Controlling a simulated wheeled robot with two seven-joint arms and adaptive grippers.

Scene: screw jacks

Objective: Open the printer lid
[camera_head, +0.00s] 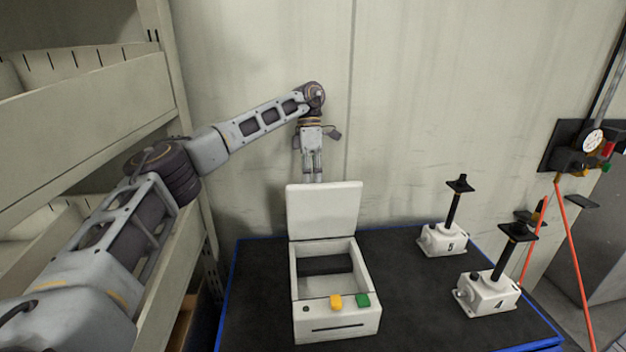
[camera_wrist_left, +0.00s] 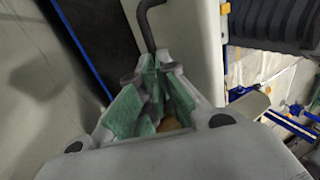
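The printer is a white box (camera_head: 336,322) on the dark table top, with an orange and a green button on its front. Its lid (camera_head: 323,211) stands raised, close to upright, at the back edge, and the dark opening shows below it. My left gripper (camera_head: 313,178) points down just behind and above the lid's top edge. Whether the fingertips touch the lid I cannot tell. My right gripper is out of view.
Two white screw jacks with black posts, marked 5 (camera_head: 441,240) and 4 (camera_head: 487,295), stand to the right on the blue-edged table (camera_head: 400,300). A shelf rack (camera_head: 90,110) is at the left. The wall (camera_head: 430,100) is close behind the lid.

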